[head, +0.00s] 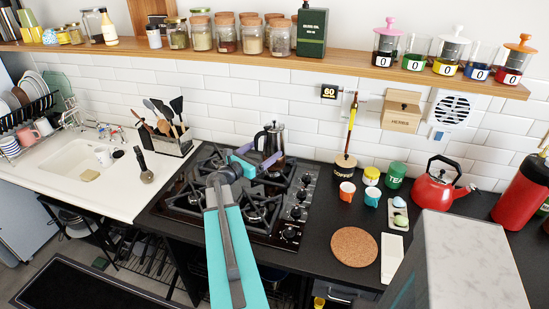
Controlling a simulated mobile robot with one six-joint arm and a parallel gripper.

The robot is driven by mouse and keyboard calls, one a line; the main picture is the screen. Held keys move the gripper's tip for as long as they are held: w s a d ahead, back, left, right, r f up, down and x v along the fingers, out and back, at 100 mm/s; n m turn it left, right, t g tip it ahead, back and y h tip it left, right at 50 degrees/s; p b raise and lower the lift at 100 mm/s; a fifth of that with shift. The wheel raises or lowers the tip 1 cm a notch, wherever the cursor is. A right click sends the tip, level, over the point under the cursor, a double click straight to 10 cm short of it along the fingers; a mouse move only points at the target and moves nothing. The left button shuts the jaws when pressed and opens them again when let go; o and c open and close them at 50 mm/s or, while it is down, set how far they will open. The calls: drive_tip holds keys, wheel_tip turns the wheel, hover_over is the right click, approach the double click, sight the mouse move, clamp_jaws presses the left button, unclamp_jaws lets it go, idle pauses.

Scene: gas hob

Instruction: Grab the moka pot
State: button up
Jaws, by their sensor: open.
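The moka pot (270,139) is a dark metallic pot with a black handle on its left side. It stands upright on the back part of the black gas hob (180,208). My gripper (259,157) is just in front of the pot, low near its base, with its jaws open. The fingers overlap the lower part of the pot in this view, and I cannot tell whether they touch it. Part of the pot's base is hidden behind the gripper.
A red kettle (437,184), small cups (347,193) and a round cork mat (353,247) are on the counter to the right. A utensil holder (166,139) stands left of the hob. A wooden shelf (345,62) with jars runs above.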

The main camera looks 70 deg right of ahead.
sight(267, 140)
drive_tip(key=p+x, duration=0.1)
drive_tip(key=x, duration=0.2)
drive_tip(key=shift+d+r+p, duration=0.2)
drive_tip(key=shift+d+p, duration=0.1)
drive_tip(key=shift+p, duration=0.1)
drive_tip(key=shift+s+d+f, duration=0.1)
drive_tip(key=shift+s+d, duration=0.2)
drive_tip(key=shift+d, duration=0.2)
drive_tip(key=c, duration=2)
drive_tip(key=shift+r, duration=0.3)
drive_tip(key=shift+r+b, duration=0.65)
drive_tip(key=shift+r, duration=0.75)
drive_tip(key=a+r+b, duration=0.1)
drive_tip(key=a+b, duration=0.2)
drive_tip(key=a, duration=1.2)
drive_tip(key=shift+a+r, duration=0.3)
drive_tip(key=shift+r, duration=0.05)
